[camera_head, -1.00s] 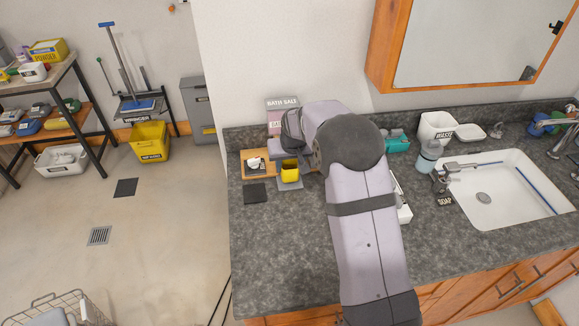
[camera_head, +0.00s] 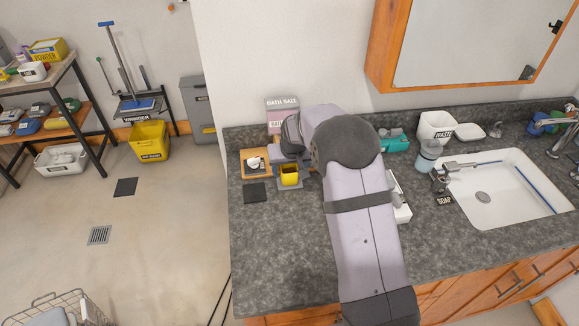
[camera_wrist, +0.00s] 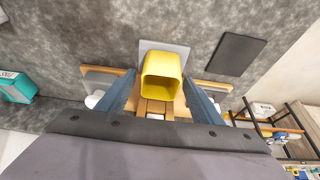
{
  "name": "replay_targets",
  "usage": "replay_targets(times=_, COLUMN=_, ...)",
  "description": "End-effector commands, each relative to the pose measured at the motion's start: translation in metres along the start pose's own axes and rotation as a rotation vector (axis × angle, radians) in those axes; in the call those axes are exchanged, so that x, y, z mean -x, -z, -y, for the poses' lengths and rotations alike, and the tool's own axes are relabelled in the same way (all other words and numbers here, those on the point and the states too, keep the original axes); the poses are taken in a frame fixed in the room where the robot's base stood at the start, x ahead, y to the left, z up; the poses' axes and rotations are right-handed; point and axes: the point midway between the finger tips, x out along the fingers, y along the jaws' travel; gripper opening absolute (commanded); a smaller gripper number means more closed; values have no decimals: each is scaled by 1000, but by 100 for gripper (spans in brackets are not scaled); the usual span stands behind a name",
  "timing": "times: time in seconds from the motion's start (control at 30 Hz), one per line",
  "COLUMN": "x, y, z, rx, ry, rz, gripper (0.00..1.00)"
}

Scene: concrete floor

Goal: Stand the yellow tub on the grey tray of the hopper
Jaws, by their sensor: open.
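The yellow tub (camera_head: 289,175) is upright over the grey tray (camera_head: 291,187) in front of the hopper (camera_head: 281,110) labelled "BATH SALT". In the wrist view I look into the tub's open, empty mouth (camera_wrist: 162,72), and part of the grey tray (camera_wrist: 177,48) shows behind it. The tub seems to rest on the tray, but its underside is hidden. My gripper (camera_wrist: 160,95) is open, with one finger on each side of the tub and gaps visible. In the head view my arm hides much of the hopper and most of the gripper.
A wooden board (camera_head: 257,172) with a white item is left of the tub. A dark square mat (camera_head: 254,193) lies nearer the front. A teal box (camera_head: 396,144) and the sink (camera_head: 490,190) are to the right. The front left counter is clear.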

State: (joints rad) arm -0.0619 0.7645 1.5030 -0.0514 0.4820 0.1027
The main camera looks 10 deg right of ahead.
Motion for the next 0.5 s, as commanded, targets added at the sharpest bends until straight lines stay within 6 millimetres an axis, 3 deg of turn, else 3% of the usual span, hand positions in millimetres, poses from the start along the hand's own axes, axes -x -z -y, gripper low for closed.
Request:
replay_targets(times=0.27, x=15, y=2, z=0, rx=0, ry=0, rz=-4, gripper=60)
replay_targets(times=0.5, x=50, y=2, z=0, rx=0, ry=1, rz=-5, gripper=60)
